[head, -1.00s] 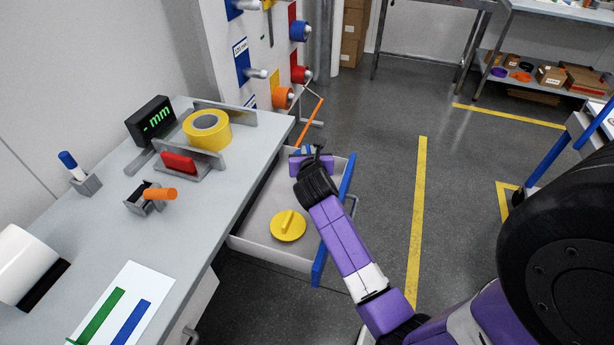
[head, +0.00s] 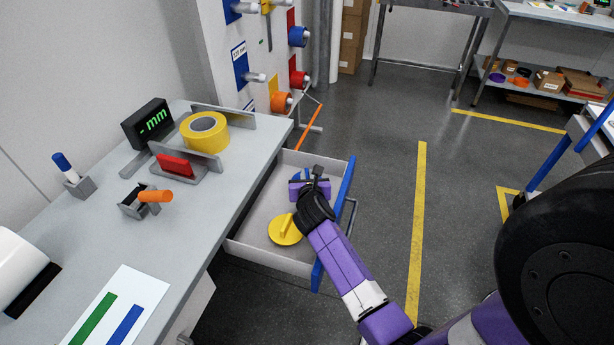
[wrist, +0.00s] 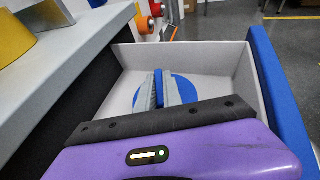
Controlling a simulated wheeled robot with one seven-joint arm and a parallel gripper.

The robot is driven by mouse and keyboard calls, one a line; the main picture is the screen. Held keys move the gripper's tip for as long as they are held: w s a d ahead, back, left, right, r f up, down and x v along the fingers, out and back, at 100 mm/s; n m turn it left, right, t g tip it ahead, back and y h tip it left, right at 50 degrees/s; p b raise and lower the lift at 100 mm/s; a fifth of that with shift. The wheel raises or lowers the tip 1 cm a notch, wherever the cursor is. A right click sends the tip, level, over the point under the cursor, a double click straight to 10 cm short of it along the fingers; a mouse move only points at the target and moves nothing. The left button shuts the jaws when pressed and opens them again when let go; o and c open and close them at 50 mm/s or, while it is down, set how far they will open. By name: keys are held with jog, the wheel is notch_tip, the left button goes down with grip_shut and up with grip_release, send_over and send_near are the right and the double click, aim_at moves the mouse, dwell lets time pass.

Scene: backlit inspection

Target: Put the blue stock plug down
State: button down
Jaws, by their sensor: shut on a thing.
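The blue stock plug (head: 297,177) is a round blue disc with an upright grip, inside the open drawer (head: 245,231) toward its far end. My gripper (head: 306,178) reaches down into the drawer and hides part of the plug. In the wrist view my gripper (wrist: 159,78) is shut on the plug's grip, and the blue disc (wrist: 184,88) shows beyond and beside the fingers. I cannot tell whether the disc touches the drawer floor. A yellow plug (head: 283,231) lies in the near part of the drawer, beside my wrist.
The drawer's blue front (head: 333,225) stands to the right of my gripper. The grey bench (head: 190,225) is on the left, with a yellow tape roll (head: 205,133), a display (head: 149,123) and an orange-handled piece (head: 155,196). A rack of coloured plugs (head: 281,103) stands behind.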

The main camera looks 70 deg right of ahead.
jog(key=c, duration=1.5)
grip_release()
jog(key=shift+f, duration=0.1)
jog(key=shift+r, duration=0.2)
jog(key=p+v, duration=0.1)
jog(key=v, duration=1.1)
